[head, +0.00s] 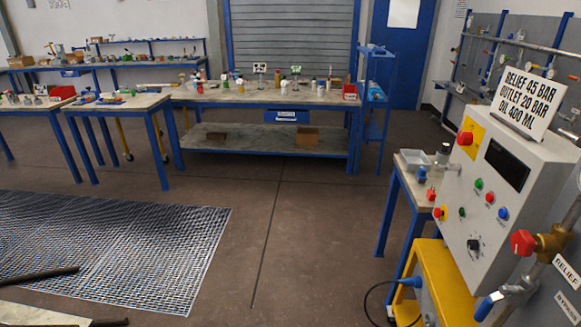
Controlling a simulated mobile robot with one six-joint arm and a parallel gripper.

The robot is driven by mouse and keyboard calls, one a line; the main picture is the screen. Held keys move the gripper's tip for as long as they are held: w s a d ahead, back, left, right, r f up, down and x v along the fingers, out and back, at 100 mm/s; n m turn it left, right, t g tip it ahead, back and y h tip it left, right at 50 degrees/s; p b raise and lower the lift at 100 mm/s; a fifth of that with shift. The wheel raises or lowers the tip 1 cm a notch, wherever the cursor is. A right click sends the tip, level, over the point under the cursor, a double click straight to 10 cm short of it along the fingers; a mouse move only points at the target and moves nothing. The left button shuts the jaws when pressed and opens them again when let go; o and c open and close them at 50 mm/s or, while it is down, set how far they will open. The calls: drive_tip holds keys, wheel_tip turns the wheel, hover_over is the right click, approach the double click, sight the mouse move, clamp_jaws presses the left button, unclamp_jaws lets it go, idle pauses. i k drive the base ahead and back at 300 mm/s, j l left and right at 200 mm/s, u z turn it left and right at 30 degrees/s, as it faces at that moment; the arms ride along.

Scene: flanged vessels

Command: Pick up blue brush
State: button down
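I cannot pick out a blue brush for certain in the head view. Small blue items (100,99) lie among other things on the left workbench, too small to identify. A small blue object (421,175) also sits on the little side table at the right, and its kind is unclear. My gripper does not show in this view.
A long workbench (270,101) with bottles and jars stands at the back. A grey control panel (520,190) and yellow stand (440,285) fill the right. A metal floor grating (110,250) lies at left. The brown floor between is open.

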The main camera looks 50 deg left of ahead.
sight(420, 177)
drive_tip(key=u, duration=0.85)
drive_tip(key=z, duration=2)
drive_tip(key=u, duration=2.05)
drive_tip(key=i+j, duration=0.15)
drive_tip(key=i, duration=0.4)
drive_tip(key=i+j, duration=0.2)
drive_tip(key=i, duration=0.3)
drive_tip(key=i+j+z, duration=0.1)
drive_tip(key=i, duration=0.45)
drive_tip(key=i+j, duration=0.25)
drive_tip(key=i, duration=0.3)
drive_tip(key=i+j, duration=0.2)
drive_tip(key=i, duration=0.3)
drive_tip(key=i+j, duration=0.2)
drive_tip(key=i, duration=0.35)
drive_tip(key=i+j+z, duration=0.1)
drive_tip(key=i+j, duration=0.15)
drive_tip(key=i, duration=0.25)
